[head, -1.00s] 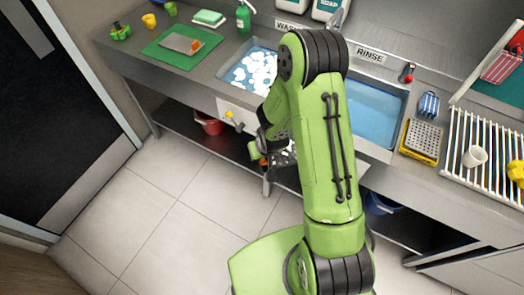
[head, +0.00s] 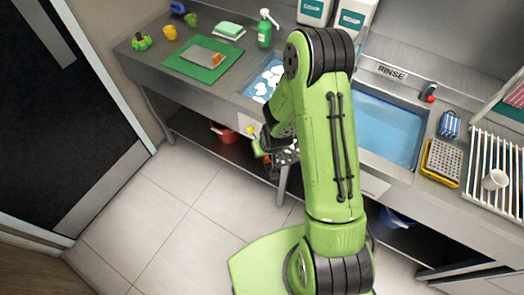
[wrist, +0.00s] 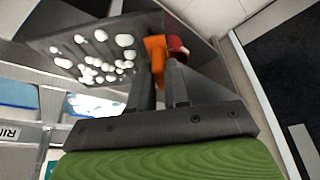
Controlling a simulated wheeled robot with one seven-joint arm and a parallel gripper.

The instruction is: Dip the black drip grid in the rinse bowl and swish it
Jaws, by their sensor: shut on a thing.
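My gripper (wrist: 160,88) is shut on the orange tab (wrist: 156,52) of the black drip grid (wrist: 62,50). White foam blobs lie over the grid's dark face in the wrist view. In the head view the gripper (head: 266,152) holds the grid in front of the counter edge, low and partly hidden behind my arm; foam specks show there. The rinse bowl (head: 385,128) is the blue water basin below the RINSE sign, right of my arm. The grid is apart from it, to its left and nearer.
The foamy wash basin (head: 262,84) is left of my arm, partly hidden. A green mat (head: 180,64) with a grey plate is further left. A yellow-edged tray (head: 440,180) and a white rack (head: 478,185) stand right of the rinse bowl. A red bucket (head: 226,133) sits on the lower shelf.

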